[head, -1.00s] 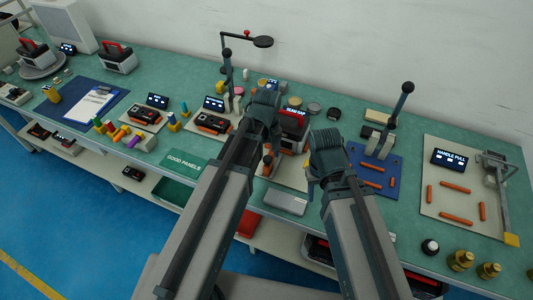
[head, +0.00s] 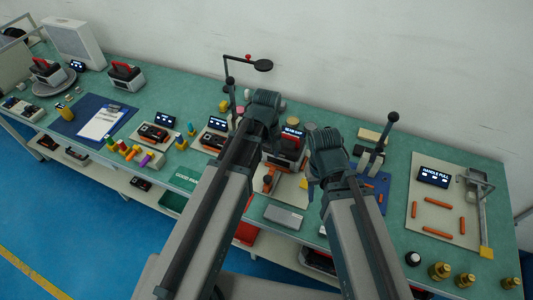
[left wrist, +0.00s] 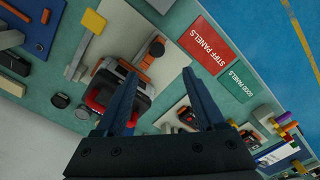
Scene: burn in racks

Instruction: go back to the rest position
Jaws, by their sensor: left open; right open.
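My left gripper (head: 268,133) is over the middle of the green bench, and its fingers are mostly hidden by its own wrist in the head view. In the left wrist view its two fingers (left wrist: 165,90) are apart with nothing between them. A black and grey device with a red handle (left wrist: 105,95) lies beyond and beside the left finger; it also shows in the head view (head: 287,150). My right gripper (head: 314,185) is near the blue mat (head: 376,190), right of the left one; its fingers are largely hidden. I see nothing held in it.
The green bench (head: 215,95) runs along the white wall. A lever stand (head: 393,118) rises behind the right arm, and a lamp-like stand (head: 262,65) behind the left. A handle-pull board (head: 420,215) lies at right, with brass weights (head: 439,271). Blue floor is clear at left.

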